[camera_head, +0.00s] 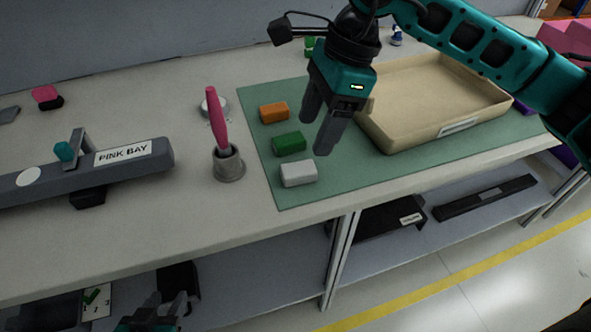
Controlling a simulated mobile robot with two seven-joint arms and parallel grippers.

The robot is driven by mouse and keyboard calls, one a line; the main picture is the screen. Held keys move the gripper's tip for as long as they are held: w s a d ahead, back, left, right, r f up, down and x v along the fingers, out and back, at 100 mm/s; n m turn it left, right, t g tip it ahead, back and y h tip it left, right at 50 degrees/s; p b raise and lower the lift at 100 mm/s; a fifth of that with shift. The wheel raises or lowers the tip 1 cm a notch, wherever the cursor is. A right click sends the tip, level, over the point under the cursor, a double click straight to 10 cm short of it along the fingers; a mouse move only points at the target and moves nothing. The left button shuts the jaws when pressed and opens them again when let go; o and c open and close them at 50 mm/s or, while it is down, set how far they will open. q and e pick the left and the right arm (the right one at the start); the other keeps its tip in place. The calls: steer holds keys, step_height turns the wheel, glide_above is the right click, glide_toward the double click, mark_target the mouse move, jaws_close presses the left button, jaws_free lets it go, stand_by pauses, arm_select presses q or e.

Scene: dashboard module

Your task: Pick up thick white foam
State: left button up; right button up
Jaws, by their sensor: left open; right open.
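A white foam block (298,173) lies on the green mat (340,178) near the mat's front left corner. A green block (289,144) and an orange block (274,112) lie behind it in a row. My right gripper (315,137) is open and empty, with its fingers pointing down. It appears above the mat, to the right of the green block and up from the white foam in the picture, not touching it. My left gripper (165,302) is at the bottom edge, low in front of the table, partly cut off, open, with nothing seen in it.
A beige tray (400,143) stands on the mat at the right. A grey cup (229,165) holding a pink-handled tool is left of the mat. A grey bar labelled PINK BAY (80,170) lies further left. The table front between the cup and mat is clear.

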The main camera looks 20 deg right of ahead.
mark_target(299, 168)
steer(key=x, duration=0.9)
steer(key=shift+w+d+f, duration=0.1)
steer(key=shift+w+d, duration=0.1)
steer(key=shift+w, duration=0.05)
steer(key=shift+c, duration=0.3)
steer(key=c, duration=1.1)
